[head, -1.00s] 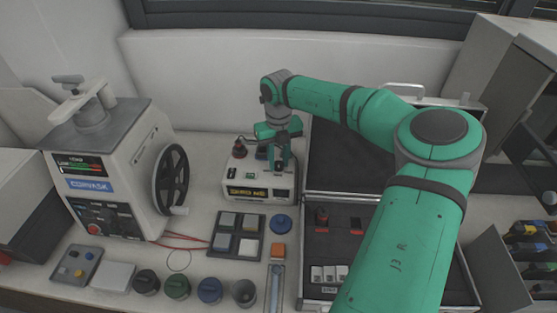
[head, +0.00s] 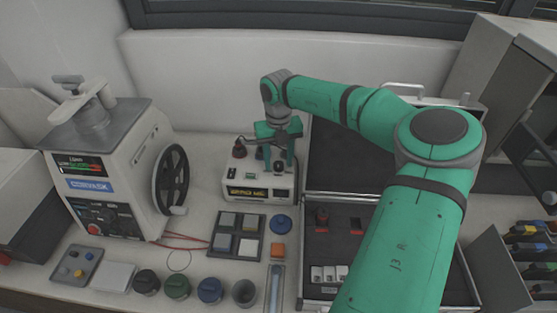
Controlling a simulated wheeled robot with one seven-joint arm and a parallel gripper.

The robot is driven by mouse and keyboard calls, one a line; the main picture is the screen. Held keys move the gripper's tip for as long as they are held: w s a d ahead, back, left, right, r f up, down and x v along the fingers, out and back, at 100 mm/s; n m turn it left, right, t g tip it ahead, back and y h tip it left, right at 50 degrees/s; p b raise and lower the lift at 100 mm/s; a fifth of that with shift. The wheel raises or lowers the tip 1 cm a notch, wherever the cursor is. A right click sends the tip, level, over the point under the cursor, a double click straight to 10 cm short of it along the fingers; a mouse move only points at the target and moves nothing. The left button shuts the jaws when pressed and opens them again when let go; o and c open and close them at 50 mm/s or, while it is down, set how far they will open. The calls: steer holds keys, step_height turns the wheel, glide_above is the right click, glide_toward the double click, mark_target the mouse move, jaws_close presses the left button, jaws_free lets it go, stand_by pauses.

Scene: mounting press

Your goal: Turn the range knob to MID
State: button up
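The white meter box (head: 232,180), with a yellow-lettered display on its front, stands on the bench against the back wall. A dark red knob or post (head: 239,150) sits on its top left. My gripper (head: 278,165) points down at the right part of the box's top, with its fingers at or close to that surface. No range knob shows clearly there; the spot at the fingertips is hidden by them. I cannot read any range marks, nor tell whether the fingers are shut on something.
A press with a black handwheel (head: 172,180) stands to the left. A tray of square blocks (head: 213,238), a blue round piece (head: 281,224) and an orange block (head: 278,250) lie in front of the box. An open dark case (head: 345,165) is close on the right.

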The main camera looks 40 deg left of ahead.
mark_target(279, 164)
step_height(279, 164, up, 11)
stand_by(0.7)
steer(key=shift+f, duration=0.15)
stand_by(0.3)
